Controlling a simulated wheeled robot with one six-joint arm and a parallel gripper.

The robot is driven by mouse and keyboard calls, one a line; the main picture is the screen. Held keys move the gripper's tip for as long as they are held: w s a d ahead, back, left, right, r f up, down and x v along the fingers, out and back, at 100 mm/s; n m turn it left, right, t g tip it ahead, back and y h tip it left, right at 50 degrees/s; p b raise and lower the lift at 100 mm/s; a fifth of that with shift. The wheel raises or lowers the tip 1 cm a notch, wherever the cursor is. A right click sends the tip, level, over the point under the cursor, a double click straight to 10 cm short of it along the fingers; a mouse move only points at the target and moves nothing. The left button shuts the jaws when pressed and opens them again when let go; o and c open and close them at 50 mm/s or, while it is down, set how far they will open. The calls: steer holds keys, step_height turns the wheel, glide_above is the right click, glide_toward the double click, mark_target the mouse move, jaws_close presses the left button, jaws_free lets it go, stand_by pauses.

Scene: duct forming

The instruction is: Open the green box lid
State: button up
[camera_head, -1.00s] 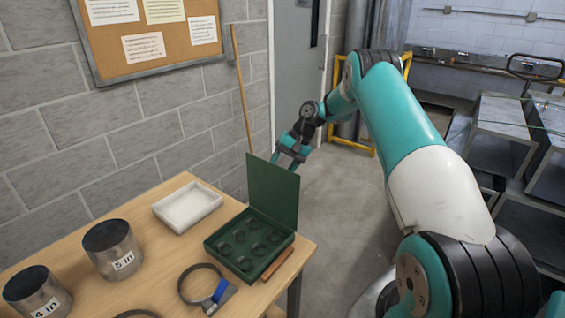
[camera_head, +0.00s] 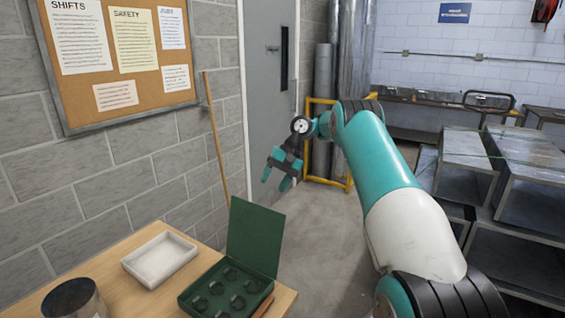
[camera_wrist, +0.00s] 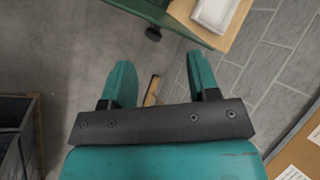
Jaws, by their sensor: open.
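The green box (camera_head: 226,290) sits near the right end of the wooden table in the head view. Its lid (camera_head: 254,236) stands up, open, along the box's far side. Several dark round pieces lie inside the box. My gripper (camera_head: 278,182) is open and empty, up in the air beyond the lid and apart from it. In the wrist view my gripper (camera_wrist: 160,80) shows two spread teal fingers with floor between them. A green edge (camera_wrist: 160,12) at the top of the wrist view looks like part of the lid.
A white tray (camera_head: 160,259) and a metal cylinder (camera_head: 75,300) stand on the table (camera_head: 115,262). A wooden pole (camera_head: 216,140) leans on the block wall. A grey door (camera_head: 270,80) is behind my gripper. Metal ducts (camera_head: 530,150) are stacked at right. Floor beside the table is clear.

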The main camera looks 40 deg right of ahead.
steer(key=p+v, duration=0.6)
steer(key=p, duration=0.2)
steer(key=shift+a, duration=0.15)
steer(key=shift+f, duration=0.1)
